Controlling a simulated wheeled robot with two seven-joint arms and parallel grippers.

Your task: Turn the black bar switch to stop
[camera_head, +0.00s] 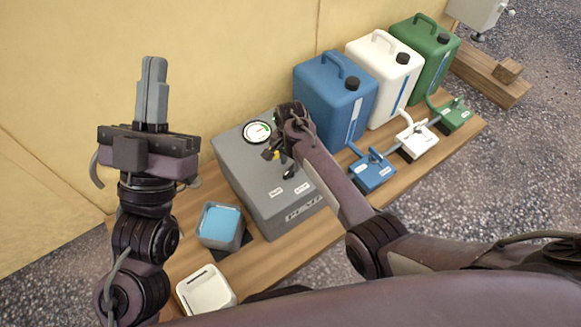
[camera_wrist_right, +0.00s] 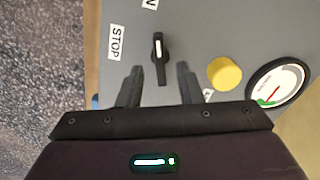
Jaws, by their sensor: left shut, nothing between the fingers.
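The black bar switch (camera_wrist_right: 159,58) is on the top of a grey pump box (camera_head: 242,180); it also shows in the head view (camera_head: 290,172). In the right wrist view its bar runs up and down, with its white mark toward a partly cut-off label (camera_wrist_right: 150,4) ending in "N". The STOP label (camera_wrist_right: 115,42) lies to its left. My right gripper (camera_wrist_right: 159,85) is open, its fingers on either side of the bar's lower end, with gaps; I cannot tell their height over the panel. My left gripper (camera_head: 153,92) is shut and empty, pointing up, left of the box.
A yellow button (camera_wrist_right: 225,74) and a round gauge (camera_wrist_right: 277,85) sit right of the switch. Blue (camera_head: 335,100), white (camera_head: 384,80) and green (camera_head: 425,58) canisters stand behind. A blue-topped container (camera_head: 221,225) and a white one (camera_head: 205,290) are in front of the box.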

